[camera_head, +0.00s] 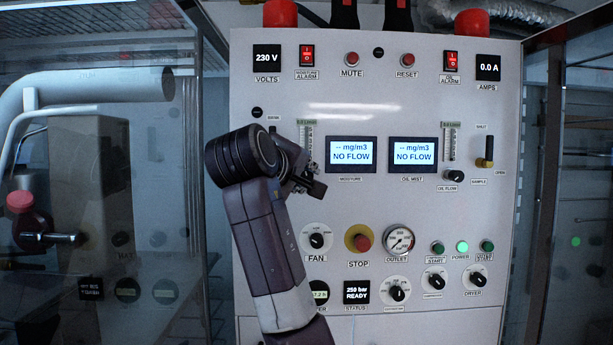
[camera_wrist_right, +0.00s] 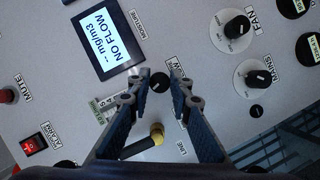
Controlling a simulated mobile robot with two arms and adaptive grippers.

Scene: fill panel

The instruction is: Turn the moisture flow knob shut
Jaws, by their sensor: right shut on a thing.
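The moisture flow knob (camera_wrist_right: 160,83) is a small round black knob on the white panel in the right wrist view. My right gripper (camera_wrist_right: 161,76) has one finger on each side of it and is shut on it. In the head view the right gripper (camera_head: 312,180) is at the panel below the moisture flow meter (camera_head: 307,140), and it hides the knob. The moisture display (camera_head: 350,151) reads "-- mg/m3 NO FLOW"; it also shows in the wrist view (camera_wrist_right: 104,37). My left gripper is in neither view.
A yellow-tipped black lever (camera_wrist_right: 155,136) lies between my fingers' bases in the wrist view. The fan knob (camera_head: 317,240), red stop button (camera_head: 362,242) and outlet gauge (camera_head: 399,240) are lower on the panel. The oil flow knob (camera_head: 454,176) is to the right.

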